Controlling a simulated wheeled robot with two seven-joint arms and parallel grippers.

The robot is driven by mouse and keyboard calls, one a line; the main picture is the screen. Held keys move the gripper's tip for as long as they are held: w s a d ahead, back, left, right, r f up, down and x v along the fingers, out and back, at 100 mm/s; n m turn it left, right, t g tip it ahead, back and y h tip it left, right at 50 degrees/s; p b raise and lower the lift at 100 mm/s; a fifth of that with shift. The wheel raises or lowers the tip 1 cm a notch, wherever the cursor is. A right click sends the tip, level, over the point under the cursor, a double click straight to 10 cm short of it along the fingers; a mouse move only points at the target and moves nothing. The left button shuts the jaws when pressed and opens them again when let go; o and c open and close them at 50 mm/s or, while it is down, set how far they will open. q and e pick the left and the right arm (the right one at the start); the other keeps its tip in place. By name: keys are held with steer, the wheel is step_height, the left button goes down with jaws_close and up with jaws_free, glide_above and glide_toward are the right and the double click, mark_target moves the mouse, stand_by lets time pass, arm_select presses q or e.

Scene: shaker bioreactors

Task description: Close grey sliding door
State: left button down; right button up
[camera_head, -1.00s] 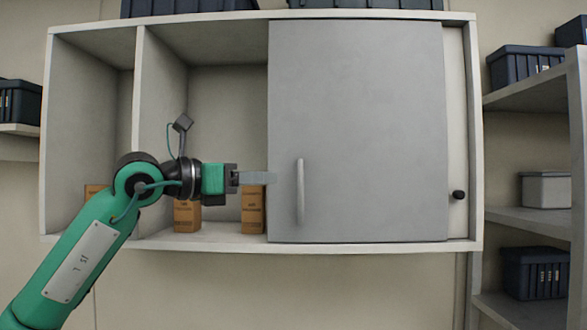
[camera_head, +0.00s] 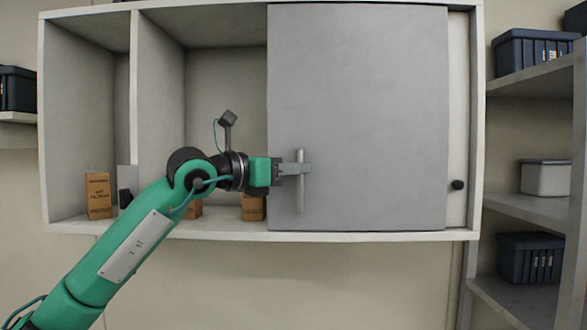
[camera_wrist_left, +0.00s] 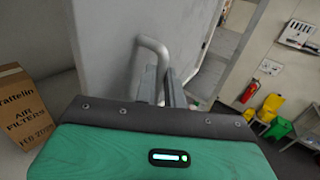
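The grey sliding door (camera_head: 370,120) covers the right part of the wall cabinet; the left part stands open. Its vertical bar handle (camera_head: 300,196) is near the door's left edge. My left gripper (camera_head: 299,169) reaches in from the left at the handle's upper half. In the left wrist view the curved handle end (camera_wrist_left: 155,47) comes down to the two fingers (camera_wrist_left: 162,87), which stand apart with a narrow gap. The bar seems to run between them, but contact is unclear. My right gripper is not in view.
The cabinet (camera_head: 86,227) has a vertical divider (camera_head: 146,90) and brown cardboard boxes (camera_head: 98,196) on its floor, one close behind the gripper. A black knob (camera_head: 457,185) is on the strip right of the door. Shelves with bins (camera_head: 530,258) stand at the right.

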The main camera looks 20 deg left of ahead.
arm_select(q)
steer(key=shift+a, duration=0.1)
steer(key=s+a+b, duration=0.2)
steer(key=s+a, duration=0.2)
steer(key=a, duration=0.9)
steer(key=s+a+b, duration=0.2)
steer(key=s+a, duration=0.2)
steer(key=a, duration=1)
steer(key=shift+a+r, duration=0.1)
steer(key=c, duration=1.5)
jaws_free()
steer(key=shift+c, duration=0.2)
steer(key=shift+o, duration=0.2)
steer(key=shift+a, duration=0.2)
